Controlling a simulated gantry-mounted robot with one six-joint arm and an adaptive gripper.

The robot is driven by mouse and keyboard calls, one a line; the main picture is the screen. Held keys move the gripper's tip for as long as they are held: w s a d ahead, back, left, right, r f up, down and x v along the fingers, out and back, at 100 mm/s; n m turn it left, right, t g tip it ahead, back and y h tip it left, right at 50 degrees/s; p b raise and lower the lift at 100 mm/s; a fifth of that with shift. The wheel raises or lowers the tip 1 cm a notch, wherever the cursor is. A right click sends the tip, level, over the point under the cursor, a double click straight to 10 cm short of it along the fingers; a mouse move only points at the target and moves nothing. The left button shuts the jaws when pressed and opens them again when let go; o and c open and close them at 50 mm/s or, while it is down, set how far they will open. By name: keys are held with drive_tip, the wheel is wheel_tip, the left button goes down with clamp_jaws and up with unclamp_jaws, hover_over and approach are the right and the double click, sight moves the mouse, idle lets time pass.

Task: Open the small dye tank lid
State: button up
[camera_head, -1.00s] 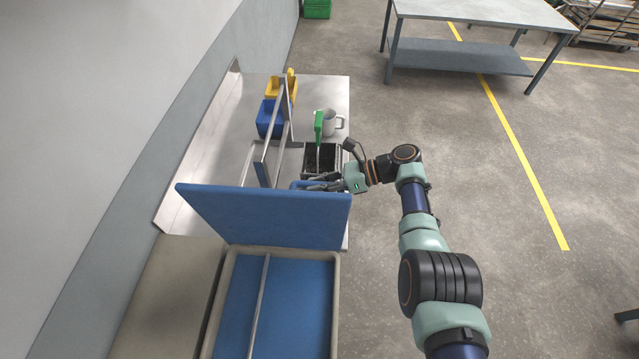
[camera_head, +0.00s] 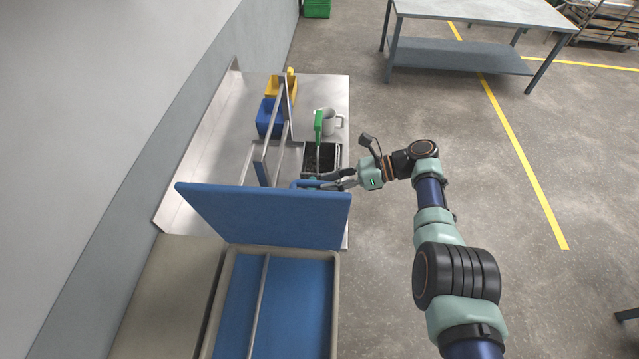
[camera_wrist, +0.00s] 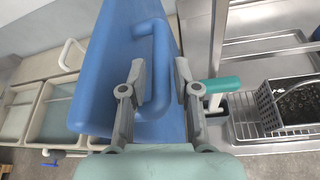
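The blue lid (camera_head: 265,215) stands raised, nearly upright, at the far end of the tank (camera_head: 334,290), whose blue inside shows open with a bar across it. The lid also fills the middle of the wrist view (camera_wrist: 108,65). Its blue bar handle (camera_wrist: 160,45) sticks out on the far face; only a bit of it shows above the lid in the head view. My gripper (camera_head: 332,180) is beside the handle. In the wrist view its two fingers (camera_wrist: 161,75) are apart, with a gap between them and the handle just beyond; I see no firm grip.
Blue (camera_head: 268,117) and yellow (camera_head: 279,92) bins sit farther back on the steel bench.

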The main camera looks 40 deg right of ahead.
drive_tip(key=shift+v, duration=1.8)
